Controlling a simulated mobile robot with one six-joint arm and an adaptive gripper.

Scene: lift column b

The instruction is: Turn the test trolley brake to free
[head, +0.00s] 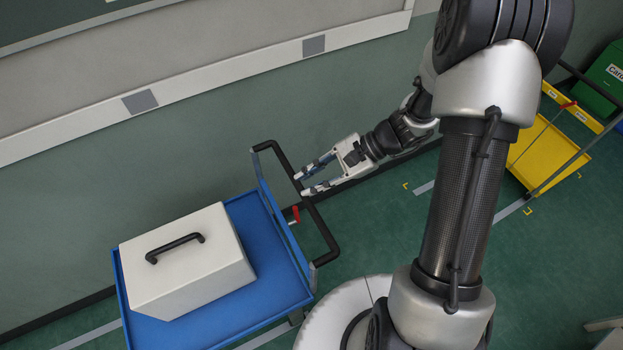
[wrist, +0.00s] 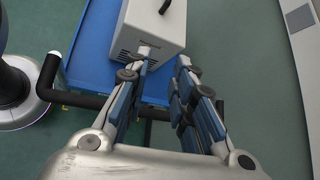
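The test trolley is a blue cart (head: 175,335) with a black push handle (head: 322,228) at its right end; the cart also shows in the wrist view (wrist: 92,45). A small red lever (head: 295,213), apparently the brake, sits below the handle in the head view. I cannot read its setting, and it is not visible in the wrist view. My gripper (head: 301,184) is open and empty. Its fingertips overlap the push handle in the head view, up and slightly right of the lever. In the wrist view, the handle bar (wrist: 85,100) runs across behind the spread fingers (wrist: 163,55). Contact is unclear.
A white box (head: 190,262) with a black grip rests on the cart. A wall (head: 190,140) runs behind the cart. A yellow cart (head: 550,150) and a green box (head: 605,75) stand at the right. Green floor (head: 560,260) is open at the lower right.

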